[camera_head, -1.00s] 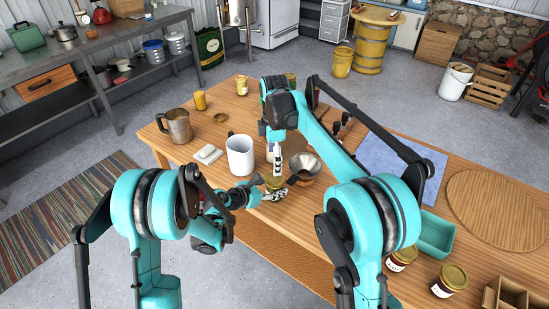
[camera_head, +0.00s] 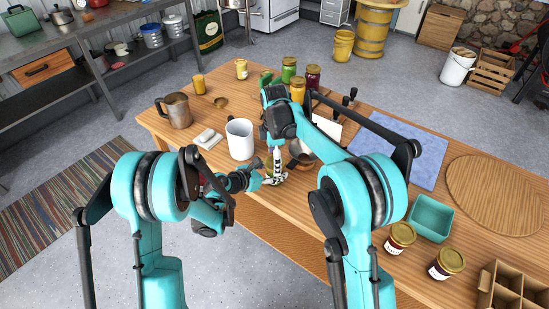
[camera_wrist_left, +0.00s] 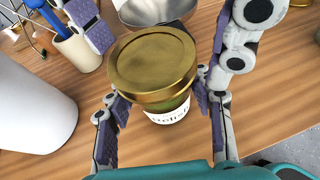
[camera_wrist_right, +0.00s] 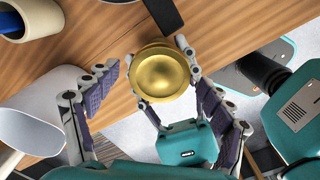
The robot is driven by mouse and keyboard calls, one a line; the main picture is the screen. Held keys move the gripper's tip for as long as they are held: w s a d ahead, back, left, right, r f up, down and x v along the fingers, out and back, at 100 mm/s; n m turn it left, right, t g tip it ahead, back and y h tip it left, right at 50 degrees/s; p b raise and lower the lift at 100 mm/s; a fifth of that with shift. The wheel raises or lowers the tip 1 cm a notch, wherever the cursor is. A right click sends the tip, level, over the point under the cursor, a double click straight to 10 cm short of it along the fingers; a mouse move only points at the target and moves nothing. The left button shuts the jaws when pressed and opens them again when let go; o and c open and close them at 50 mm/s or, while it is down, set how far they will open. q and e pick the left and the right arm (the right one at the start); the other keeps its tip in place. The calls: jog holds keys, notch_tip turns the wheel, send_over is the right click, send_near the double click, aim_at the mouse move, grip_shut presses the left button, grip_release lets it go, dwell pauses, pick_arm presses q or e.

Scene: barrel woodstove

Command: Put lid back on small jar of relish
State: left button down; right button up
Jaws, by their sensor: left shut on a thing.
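The small relish jar (camera_wrist_left: 168,113) is upright between the fingers of my left gripper (camera_wrist_left: 160,112), which is shut on it. Its gold lid (camera_wrist_left: 152,64) sits on top of the jar and covers its mouth. Whether the lid is fully seated cannot be told. The lid's round top also shows in the right wrist view (camera_wrist_right: 160,73). My right gripper (camera_wrist_right: 150,85) is open above the jar, with its fingers spread to either side of the lid and apart from it. In the head view, both grippers meet near the table's front edge and largely hide the jar.
A white container (camera_head: 240,139) stands close left of the grippers, and a metal bowl (camera_head: 301,150) close right. A metal mug (camera_head: 175,112) and several jars (camera_head: 289,69) are farther back. A teal tray (camera_head: 431,217) and two dark jars (camera_head: 400,238) stand at right.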

jog(key=c, duration=1.1)
jog(key=m, duration=2.4)
jog(key=shift+m, duration=0.3)
jog(key=o, duration=1.4)
jog(key=shift+r, duration=0.1)
notch_tip(320, 180, up, 12)
jog(key=shift+f, duration=0.15)
